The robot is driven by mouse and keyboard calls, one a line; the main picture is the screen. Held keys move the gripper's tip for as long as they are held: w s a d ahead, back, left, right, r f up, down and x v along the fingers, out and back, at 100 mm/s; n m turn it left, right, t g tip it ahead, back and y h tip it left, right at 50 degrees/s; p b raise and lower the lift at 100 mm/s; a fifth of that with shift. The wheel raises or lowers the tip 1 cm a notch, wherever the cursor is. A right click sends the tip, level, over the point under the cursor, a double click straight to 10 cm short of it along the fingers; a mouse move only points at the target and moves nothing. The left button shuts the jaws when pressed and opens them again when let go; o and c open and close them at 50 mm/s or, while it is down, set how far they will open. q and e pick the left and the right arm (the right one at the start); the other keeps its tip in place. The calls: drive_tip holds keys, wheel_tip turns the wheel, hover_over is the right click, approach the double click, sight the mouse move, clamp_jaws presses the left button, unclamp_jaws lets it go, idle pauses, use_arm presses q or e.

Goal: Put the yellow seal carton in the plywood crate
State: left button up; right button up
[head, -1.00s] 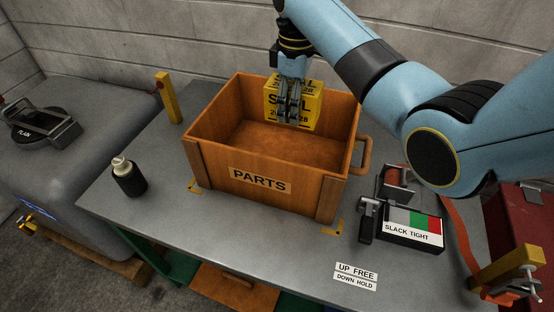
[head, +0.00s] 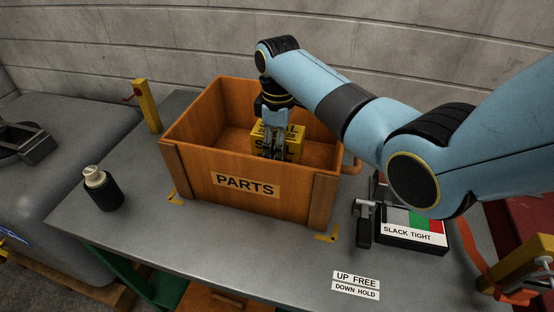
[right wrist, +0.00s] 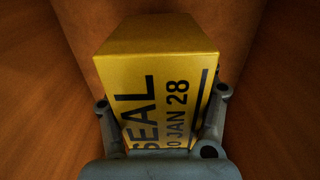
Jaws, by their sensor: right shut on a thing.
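The plywood crate (head: 296,194), labelled PARTS, stands on the grey table with its top open. The yellow seal carton (head: 291,136) is inside the crate's walls, in its right half. My right gripper (head: 272,152) reaches down into the crate and is shut on the carton. In the right wrist view the carton (right wrist: 155,85) sits between the two fingers (right wrist: 160,135), with brown crate walls around it. The front wall hides the carton's lower end, so I cannot tell whether it touches the crate floor. My left gripper is not in view.
A black bottle with a cream cap (head: 103,188) stands left of the crate. A yellow post (head: 147,105) is at the back left. A SLACK TIGHT device (head: 411,230) stands to the right.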

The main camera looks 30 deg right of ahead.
drive_tip(key=shift+f+b, duration=0.3)
drive_tip(key=shift+f, duration=1.4)
drive_tip(key=shift+f, duration=0.1)
drive_tip(key=o, duration=1.2)
drive_tip(key=shift+o, duration=0.2)
wheel_tip(320, 180, up, 12)
drive_tip(key=shift+r+p, duration=0.1)
drive_tip(key=shift+p, duration=0.8)
